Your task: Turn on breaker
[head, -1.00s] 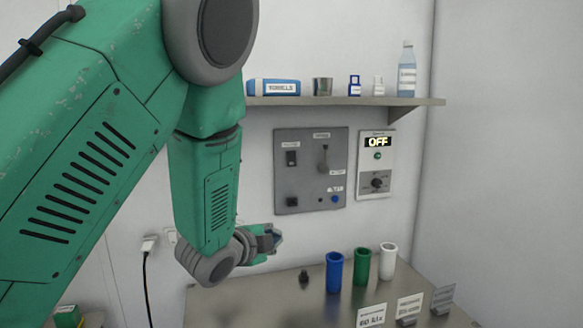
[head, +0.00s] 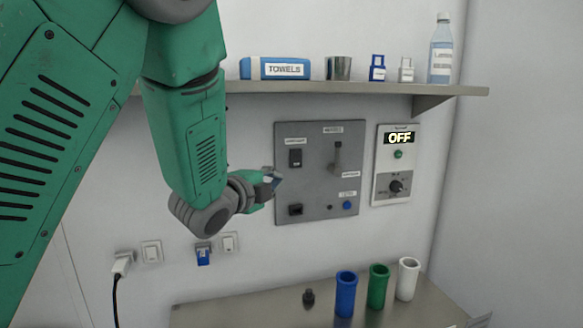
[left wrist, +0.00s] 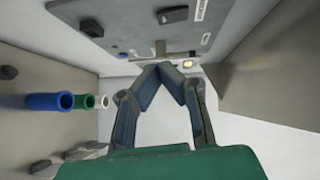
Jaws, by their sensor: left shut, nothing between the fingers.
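A grey breaker panel (head: 318,172) is on the wall. It has a black rocker switch (head: 295,158) at its upper left, a lever (head: 338,157) at its upper right, a black part (head: 295,209) at its lower left and a blue button (head: 347,205) at its lower right. My left gripper (head: 276,180) is shut and empty, at the panel's left edge in the head view. In the left wrist view its fingertips (left wrist: 166,66) meet below the panel (left wrist: 130,22). Contact cannot be told. My right gripper is not in view.
A control box (head: 398,165) reading OFF is right of the panel. A shelf (head: 380,89) with towels, a cup and bottles runs above. Below, a metal table (head: 240,312) holds blue (head: 346,293), green (head: 378,288) and white (head: 408,279) cups.

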